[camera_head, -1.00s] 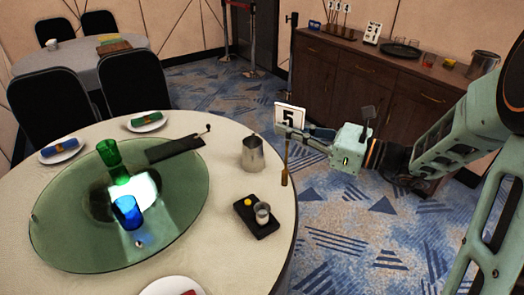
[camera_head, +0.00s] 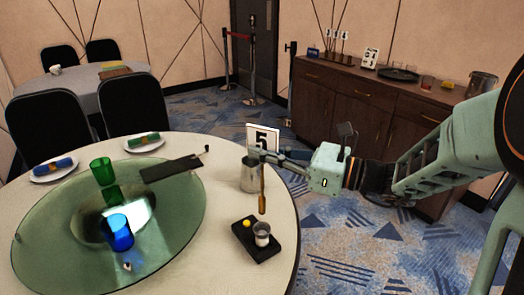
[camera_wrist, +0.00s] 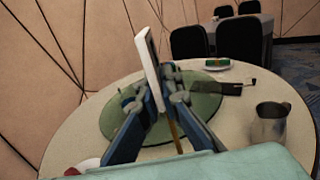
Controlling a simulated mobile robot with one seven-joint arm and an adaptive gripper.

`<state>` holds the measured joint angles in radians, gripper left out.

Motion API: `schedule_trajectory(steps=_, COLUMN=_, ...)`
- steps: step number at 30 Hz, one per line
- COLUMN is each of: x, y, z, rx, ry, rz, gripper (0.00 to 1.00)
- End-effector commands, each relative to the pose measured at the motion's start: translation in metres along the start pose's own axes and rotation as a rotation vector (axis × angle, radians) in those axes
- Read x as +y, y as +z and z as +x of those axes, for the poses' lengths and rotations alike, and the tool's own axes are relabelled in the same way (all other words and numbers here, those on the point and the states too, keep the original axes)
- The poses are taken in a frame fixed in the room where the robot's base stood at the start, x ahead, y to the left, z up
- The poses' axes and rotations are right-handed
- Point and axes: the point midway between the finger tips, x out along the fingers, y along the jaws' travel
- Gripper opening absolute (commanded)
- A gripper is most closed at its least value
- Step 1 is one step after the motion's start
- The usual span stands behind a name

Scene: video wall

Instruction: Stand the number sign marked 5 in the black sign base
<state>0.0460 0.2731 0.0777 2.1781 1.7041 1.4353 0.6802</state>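The white number sign marked 5 (camera_head: 263,138) is in my gripper (camera_head: 268,155), upright, with its brown stick hanging below. In the wrist view, the two blue fingers (camera_wrist: 163,108) close on the sign (camera_wrist: 149,62), whose white plate shows edge-on, slightly tilted. A black block (camera_head: 249,252), apparently the sign base, lies near the right side of the round table. It bears a yellow knob and a small pale cup-like socket (camera_head: 262,234). The stick's lower end appears just above the socket in the head view; the exact gap cannot be told. The block is not visible in the wrist view.
A metal pitcher (camera_head: 248,178) stands close behind the sign. A wooden sideboard (camera_head: 350,110) stands at the back right.

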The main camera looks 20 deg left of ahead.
Motion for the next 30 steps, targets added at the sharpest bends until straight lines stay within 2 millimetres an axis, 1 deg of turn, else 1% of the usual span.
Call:
schedule_trajectory(steps=1, x=0.0, y=-0.007, z=0.0, rx=-0.001, ry=0.0, rz=0.0, gripper=0.0)
schedule_trajectory(steps=30, x=0.0, y=-0.074, z=0.0, rx=-0.001, ry=0.0, rz=0.001, gripper=0.0)
